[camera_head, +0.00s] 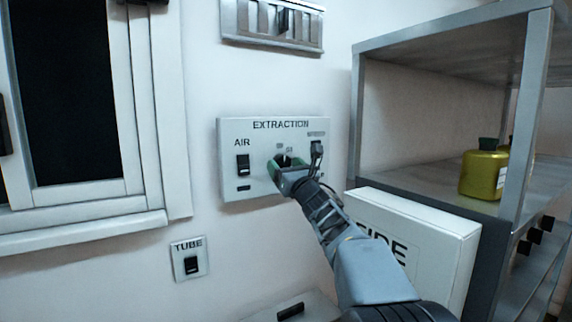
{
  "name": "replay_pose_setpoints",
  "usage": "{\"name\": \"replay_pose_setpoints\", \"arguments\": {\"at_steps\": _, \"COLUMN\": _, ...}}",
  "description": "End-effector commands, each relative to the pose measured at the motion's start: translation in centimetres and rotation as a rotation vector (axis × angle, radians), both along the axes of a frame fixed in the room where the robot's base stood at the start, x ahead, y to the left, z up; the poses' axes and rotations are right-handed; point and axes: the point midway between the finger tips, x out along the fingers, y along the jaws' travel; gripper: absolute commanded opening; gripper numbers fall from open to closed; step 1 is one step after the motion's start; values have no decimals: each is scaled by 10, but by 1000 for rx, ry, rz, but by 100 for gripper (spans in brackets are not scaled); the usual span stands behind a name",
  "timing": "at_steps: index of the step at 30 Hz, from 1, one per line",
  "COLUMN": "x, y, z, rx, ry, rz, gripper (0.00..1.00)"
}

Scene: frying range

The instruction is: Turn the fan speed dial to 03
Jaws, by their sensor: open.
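The extraction panel (262,191) is a pale box on the wall, marked EXTRACTION, with an AIR rocker switch (243,165) on its left. A dark dial (284,160) sits in the panel's middle, mostly hidden by my gripper. My gripper (283,167) is open, its green-tipped fingers at the dial, one on the left and the rest towards the right. I cannot tell whether they touch it. The dial's pointer and most of its numbers are hidden or too small to read. A dark switch (316,150) with a small unreadable label is on the panel's right.
A TUBE switch (191,263) is on the wall at lower left. A framed window (150,110) is at left. A white box (440,225) with partly hidden lettering stands right of my arm. A metal shelf (430,175) holds yellow-green bottles (482,175).

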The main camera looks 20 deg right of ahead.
Motion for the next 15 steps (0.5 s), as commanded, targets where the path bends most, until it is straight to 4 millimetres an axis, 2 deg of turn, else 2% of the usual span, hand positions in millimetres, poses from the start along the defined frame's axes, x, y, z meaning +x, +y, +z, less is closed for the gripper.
{"name": "replay_pose_setpoints", "arguments": {"at_steps": 8, "x": 1, "y": 0, "z": 0, "rx": 0, "ry": 0, "rz": 0, "gripper": 74}}
{"name": "replay_pose_setpoints", "arguments": {"at_steps": 15, "x": 0, "y": 0, "z": 0, "rx": 0, "ry": 0, "rz": 0, "gripper": 51}}
